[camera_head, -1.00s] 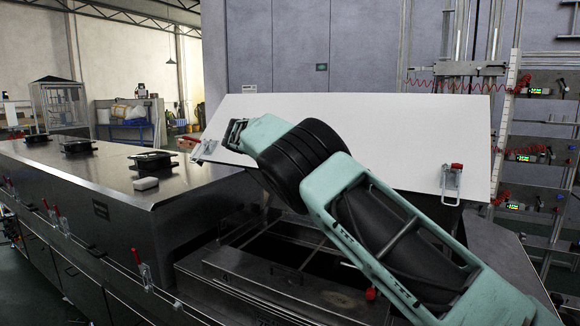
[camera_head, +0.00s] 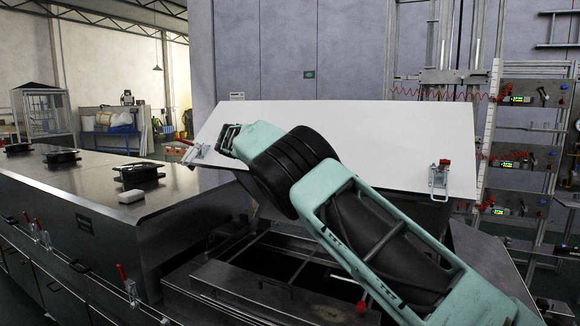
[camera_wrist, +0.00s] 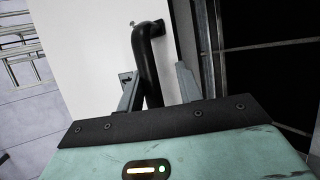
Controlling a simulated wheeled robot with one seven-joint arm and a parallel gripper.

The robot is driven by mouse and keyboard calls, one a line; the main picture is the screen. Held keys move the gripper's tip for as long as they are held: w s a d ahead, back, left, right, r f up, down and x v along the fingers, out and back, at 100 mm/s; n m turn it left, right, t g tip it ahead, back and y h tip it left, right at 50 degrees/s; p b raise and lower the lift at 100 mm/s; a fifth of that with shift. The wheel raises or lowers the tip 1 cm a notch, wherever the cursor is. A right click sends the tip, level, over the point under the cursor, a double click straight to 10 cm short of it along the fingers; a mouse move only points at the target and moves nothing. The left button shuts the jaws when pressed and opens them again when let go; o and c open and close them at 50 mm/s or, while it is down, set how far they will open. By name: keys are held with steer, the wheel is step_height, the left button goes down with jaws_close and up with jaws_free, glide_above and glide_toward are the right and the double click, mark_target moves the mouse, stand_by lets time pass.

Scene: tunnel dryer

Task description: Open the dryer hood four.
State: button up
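The hood (camera_head: 370,140) in front of my arm is a broad white panel with a latch at each end of its near edge. It stands tilted, with its near edge above the dark opening (camera_head: 300,255) of the dryer. In the wrist view, a black bent handle (camera_wrist: 152,70) is fixed to the white panel (camera_wrist: 100,50). My gripper (camera_wrist: 157,90) has one finger on each side of the handle bar. The fingers are apart, with a visible gap on the right side of the bar. In the head view my arm crosses the panel and the fingers cannot be made out.
The steel dryer body (camera_head: 100,195) runs off to the left, with black fittings on its top and red-handled latches (camera_head: 128,285) along its side. A rack with gauges and red hoses (camera_head: 515,150) stands at the right.

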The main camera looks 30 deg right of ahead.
stand_by(0.5)
steer(key=p+v, duration=0.1)
steer(key=v, duration=1.6)
steer(key=shift+r, duration=0.25)
steer(key=shift+s+a, duration=0.1)
steer(key=shift+s, duration=0.05)
